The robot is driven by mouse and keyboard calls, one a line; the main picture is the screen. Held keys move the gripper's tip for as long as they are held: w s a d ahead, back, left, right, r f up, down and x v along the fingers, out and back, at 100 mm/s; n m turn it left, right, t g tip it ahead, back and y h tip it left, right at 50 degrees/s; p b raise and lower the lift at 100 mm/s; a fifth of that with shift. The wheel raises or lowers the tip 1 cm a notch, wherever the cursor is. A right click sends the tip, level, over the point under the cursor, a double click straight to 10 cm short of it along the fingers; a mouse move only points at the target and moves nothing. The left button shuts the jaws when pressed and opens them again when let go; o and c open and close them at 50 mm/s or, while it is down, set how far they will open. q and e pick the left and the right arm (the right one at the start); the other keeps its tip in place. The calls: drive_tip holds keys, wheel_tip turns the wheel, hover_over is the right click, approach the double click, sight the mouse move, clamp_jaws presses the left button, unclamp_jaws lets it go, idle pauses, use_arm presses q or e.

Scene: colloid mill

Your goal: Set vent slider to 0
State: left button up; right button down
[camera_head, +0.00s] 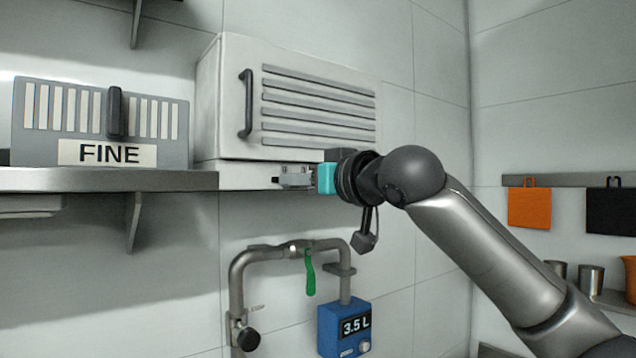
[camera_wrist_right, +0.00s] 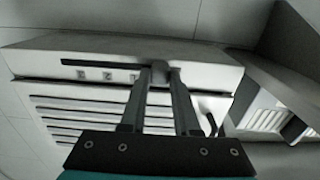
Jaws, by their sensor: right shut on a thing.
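The vent slider's knob (camera_wrist_right: 160,72) is a small grey block on a dark straight slot (camera_wrist_right: 100,64) in the pale strip along the vent box's lower edge. My right gripper (camera_wrist_right: 161,71) is shut on this knob, one finger on each side. In the wrist view the slot runs on to the left of the knob, with small marks beside it that are too blurred to read for certain. In the head view my right gripper (camera_head: 284,180) is at the strip (camera_head: 240,176) under the louvered box, and the fingers largely hide the knob. My left gripper is out of view.
The white louvered box (camera_head: 225,100) has a dark handle (camera_head: 246,104). A grey panel marked FINE (camera_head: 40,150) with a dark lever (camera_head: 115,112) stands on the shelf (camera_head: 100,180) at left. Below are a bent pipe (camera_head: 237,280), a green lever (camera_head: 310,275) and a blue 3.5 L meter (camera_head: 333,340).

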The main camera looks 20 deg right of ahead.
drive_tip(key=shift+s+a+f, duration=0.1)
drive_tip(key=shift+a, duration=0.3)
drive_tip(key=c, duration=0.6)
unclamp_jaws()
drive_tip(key=shift+a, duration=0.15)
drive_tip(key=shift+c, duration=0.2)
drive_tip(key=shift+s, duration=0.1)
drive_tip(key=b+v, duration=0.3)
drive_tip(key=v, duration=1.2)
